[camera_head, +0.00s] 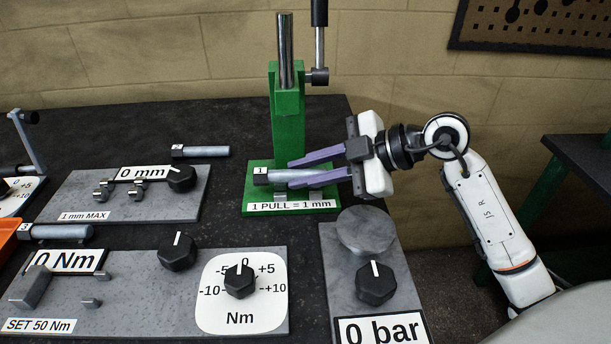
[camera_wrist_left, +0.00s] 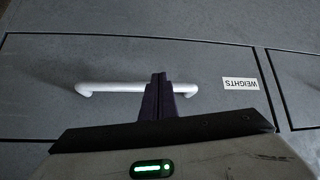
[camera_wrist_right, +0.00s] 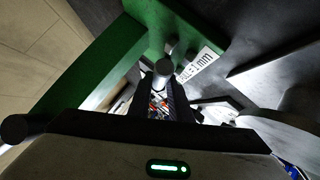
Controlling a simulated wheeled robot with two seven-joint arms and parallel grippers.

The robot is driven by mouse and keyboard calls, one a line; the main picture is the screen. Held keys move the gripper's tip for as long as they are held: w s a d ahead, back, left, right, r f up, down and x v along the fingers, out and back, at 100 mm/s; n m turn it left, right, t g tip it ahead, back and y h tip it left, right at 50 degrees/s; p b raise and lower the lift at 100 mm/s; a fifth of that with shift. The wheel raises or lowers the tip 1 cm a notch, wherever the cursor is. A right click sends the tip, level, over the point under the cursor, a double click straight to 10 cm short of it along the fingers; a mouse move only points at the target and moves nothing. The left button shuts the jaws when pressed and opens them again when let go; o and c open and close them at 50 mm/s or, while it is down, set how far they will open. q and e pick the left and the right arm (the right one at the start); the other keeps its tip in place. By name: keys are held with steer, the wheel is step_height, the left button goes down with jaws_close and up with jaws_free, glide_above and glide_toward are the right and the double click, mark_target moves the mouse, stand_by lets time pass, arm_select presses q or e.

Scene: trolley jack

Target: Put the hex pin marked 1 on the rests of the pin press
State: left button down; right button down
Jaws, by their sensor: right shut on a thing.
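The hex pin marked 1 (camera_head: 262,177) has a dark hex head with a 1 on it and a pale shaft. It lies level over the green base of the pin press (camera_head: 288,120), in front of its column. The metal rests (camera_head: 316,194) show just below the shaft; I cannot tell whether the pin touches them. My right gripper (camera_head: 290,174) reaches in from the right, its purple fingers closed on the shaft. In the right wrist view a round metal end (camera_wrist_right: 163,69) shows at the fingers.
The pin marked 2 (camera_head: 200,152) and the pin marked 3 (camera_head: 55,231) lie to the left. Gauge plates with black knobs (camera_head: 177,251) fill the front. A bar-gauge plate (camera_head: 340,290) stands near the right arm. A drawer handle (camera_wrist_left: 115,87) is by my left gripper.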

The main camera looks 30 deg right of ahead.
steer(key=shift+f, duration=0.4)
steer(key=shift+f, duration=0.15)
steer(key=c, duration=1.6)
jaws_free()
steer(key=shift+s+f, duration=0.15)
steer(key=shift+f, duration=0.1)
steer(key=shift+r, duration=0.2)
steer(key=v, duration=0.6)
steer(key=r+v, duration=0.1)
steer(key=v, duration=0.5)
steer(key=shift+r, duration=0.1)
